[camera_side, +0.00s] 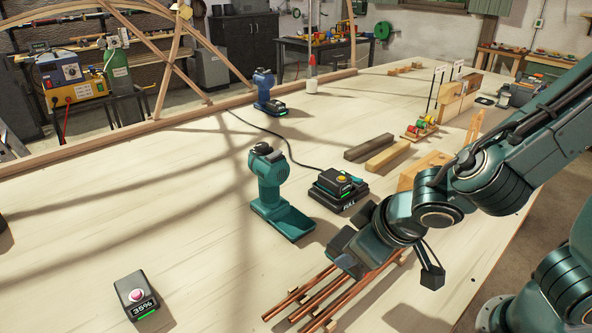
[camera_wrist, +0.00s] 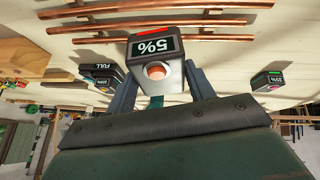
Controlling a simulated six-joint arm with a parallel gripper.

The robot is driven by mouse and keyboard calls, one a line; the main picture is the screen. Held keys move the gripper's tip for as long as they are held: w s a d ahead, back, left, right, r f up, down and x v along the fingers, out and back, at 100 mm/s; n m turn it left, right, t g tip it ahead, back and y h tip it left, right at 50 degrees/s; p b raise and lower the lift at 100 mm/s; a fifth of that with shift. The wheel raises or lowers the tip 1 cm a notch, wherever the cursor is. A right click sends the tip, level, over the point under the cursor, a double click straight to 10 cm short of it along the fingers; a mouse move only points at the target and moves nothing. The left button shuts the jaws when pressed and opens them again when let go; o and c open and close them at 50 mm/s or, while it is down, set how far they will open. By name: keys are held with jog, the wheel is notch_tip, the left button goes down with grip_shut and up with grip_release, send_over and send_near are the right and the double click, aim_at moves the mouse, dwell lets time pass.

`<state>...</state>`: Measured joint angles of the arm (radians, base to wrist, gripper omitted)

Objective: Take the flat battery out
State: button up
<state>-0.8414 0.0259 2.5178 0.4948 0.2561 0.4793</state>
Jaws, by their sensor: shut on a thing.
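My gripper (camera_wrist: 160,72) is shut on a dark battery (camera_wrist: 154,46) marked 5% with a red bar, held between the two fingers in the wrist view. In the side view my gripper (camera_side: 346,252) is low over the copper rods, and the held battery cannot be clearly made out there. The teal drill (camera_side: 272,185) stands upright left of my gripper, and its foot shows no battery.
Copper rods (camera_side: 315,297) lie beneath my gripper. A battery marked 35% (camera_side: 137,298) stands at the front left. A blue drill (camera_side: 265,90) stands farther back, and wooden blocks (camera_side: 388,156) lie beyond the charger. The bench's left middle is clear.

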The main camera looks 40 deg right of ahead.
jog(key=shift+s+a+r+g, duration=0.1)
jog(key=shift+s+r+g, duration=0.2)
jog(key=shift+s, duration=0.25)
jog(key=shift+s+a+r+g, duration=0.1)
jog(key=shift+s+r+g, duration=0.1)
jog(key=shift+s+g, duration=0.3)
jog(key=shift+s, duration=0.1)
